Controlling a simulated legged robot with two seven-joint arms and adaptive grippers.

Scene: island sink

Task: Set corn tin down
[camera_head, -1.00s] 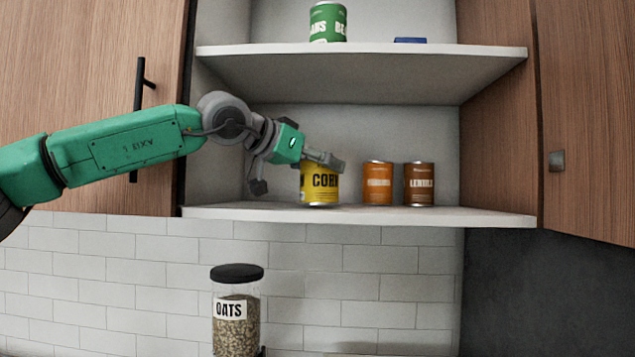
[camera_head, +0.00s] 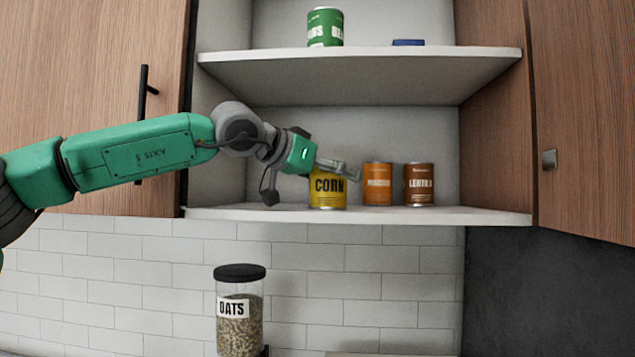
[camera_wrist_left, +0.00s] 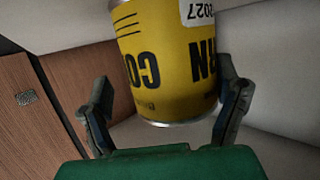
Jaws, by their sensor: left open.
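The yellow corn tin (camera_head: 328,190) stands upright on the lower cabinet shelf (camera_head: 290,214), left of two other tins. My left gripper (camera_head: 338,168) reaches in from the left at the tin's upper part, with a finger showing in front of its top. In the left wrist view the corn tin (camera_wrist_left: 168,65) appears upside down between the two spread fingers of my left gripper (camera_wrist_left: 165,105). A gap shows beside the left finger; the right finger is close to the tin, and I cannot tell whether it touches. My right gripper is not in view.
An orange tin (camera_head: 378,185) and a brown lentil tin (camera_head: 419,186) stand right of the corn tin. A green beans tin (camera_head: 325,28) and a blue item (camera_head: 408,42) are on the upper shelf. An oats jar (camera_head: 239,310) stands below. Cabinet doors flank the shelves.

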